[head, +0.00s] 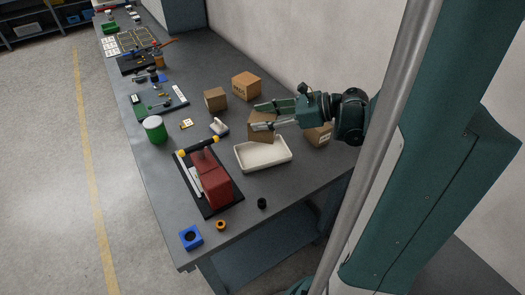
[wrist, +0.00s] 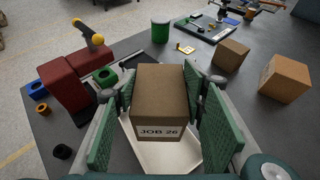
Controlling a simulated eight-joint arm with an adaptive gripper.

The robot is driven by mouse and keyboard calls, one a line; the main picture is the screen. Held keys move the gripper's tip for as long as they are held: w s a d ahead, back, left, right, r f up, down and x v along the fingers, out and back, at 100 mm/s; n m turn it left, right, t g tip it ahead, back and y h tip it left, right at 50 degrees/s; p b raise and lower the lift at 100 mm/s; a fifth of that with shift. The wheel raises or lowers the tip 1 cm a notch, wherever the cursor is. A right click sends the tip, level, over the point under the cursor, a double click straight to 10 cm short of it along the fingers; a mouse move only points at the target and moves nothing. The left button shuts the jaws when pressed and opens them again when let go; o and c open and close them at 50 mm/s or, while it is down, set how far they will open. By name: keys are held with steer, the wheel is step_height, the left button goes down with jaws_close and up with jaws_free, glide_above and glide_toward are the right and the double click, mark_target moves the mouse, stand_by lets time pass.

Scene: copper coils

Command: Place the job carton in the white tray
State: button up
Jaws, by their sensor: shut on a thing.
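My gripper (wrist: 160,110) is shut on a brown carton (wrist: 160,88) labelled "JOB 26", with a green pad on each side of it. In the head view my gripper (head: 264,115) holds the carton (head: 261,132) at the far side of the white tray (head: 264,166). In the wrist view the tray (wrist: 152,155) shows below and around the carton, partly hidden by it and by the fingers. The carton appears to be above the tray's far edge; I cannot tell whether it touches the tray.
Other cartons stand behind the tray (head: 215,99), (head: 246,85), and one (head: 318,134) is to its right. A red machine (head: 212,180) on a black base stands left of the tray. A black ring (head: 262,203) and a blue block (head: 191,237) lie near the front.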

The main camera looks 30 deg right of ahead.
mark_target(263, 132)
steer(key=shift+f+b, duration=0.95)
steer(key=shift+f, duration=1.95)
steer(key=shift+f, duration=0.15)
steer(key=shift+f+b, duration=0.7)
steer(key=shift+f, duration=1.25)
steer(key=shift+f, duration=0.15)
steer(key=o, duration=1)
steer(key=shift+r, duration=0.2)
